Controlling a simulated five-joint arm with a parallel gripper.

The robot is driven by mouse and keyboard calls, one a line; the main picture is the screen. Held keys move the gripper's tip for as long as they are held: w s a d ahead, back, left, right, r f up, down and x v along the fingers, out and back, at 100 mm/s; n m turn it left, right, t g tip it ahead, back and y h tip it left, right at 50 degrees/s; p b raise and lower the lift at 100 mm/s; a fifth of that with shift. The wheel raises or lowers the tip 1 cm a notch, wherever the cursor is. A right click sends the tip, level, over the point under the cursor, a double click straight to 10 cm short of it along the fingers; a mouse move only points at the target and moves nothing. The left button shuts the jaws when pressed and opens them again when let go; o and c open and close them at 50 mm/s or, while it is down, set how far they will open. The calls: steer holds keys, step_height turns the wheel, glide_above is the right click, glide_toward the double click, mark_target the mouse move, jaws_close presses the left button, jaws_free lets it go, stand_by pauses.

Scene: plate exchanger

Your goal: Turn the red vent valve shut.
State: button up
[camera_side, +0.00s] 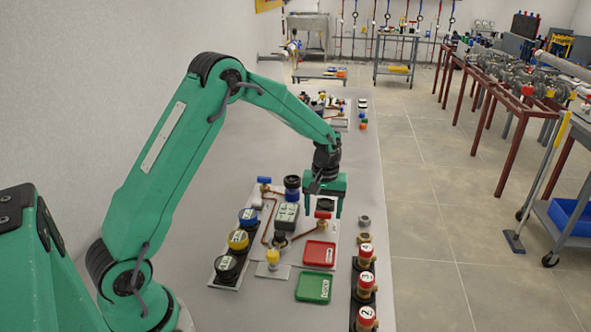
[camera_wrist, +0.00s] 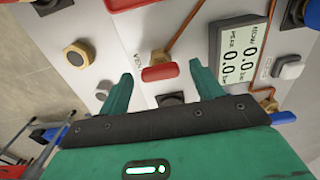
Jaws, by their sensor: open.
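The red vent valve handle (camera_wrist: 160,73) is a short red bar beside a partly readable "VENT" label on the pale panel. It lies crosswise in the gap between my fingertips in the wrist view. In the side view the red handle (camera_side: 322,214) sits just below my gripper (camera_side: 324,203), partly hidden by it. My gripper (camera_wrist: 161,70) is open and empty, its two green fingers pointing at the panel on either side of the handle. I cannot tell how far the tips are above the handle, and no contact shows.
A grey display (camera_wrist: 244,48) reading 0.0 and copper pipe (camera_wrist: 188,28) stand close to the handle. A red tray (camera_side: 319,253) and a green tray (camera_side: 313,287) lie in front.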

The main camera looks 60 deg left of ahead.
steer(key=shift+c, duration=0.3)
steer(key=c, duration=0.9)
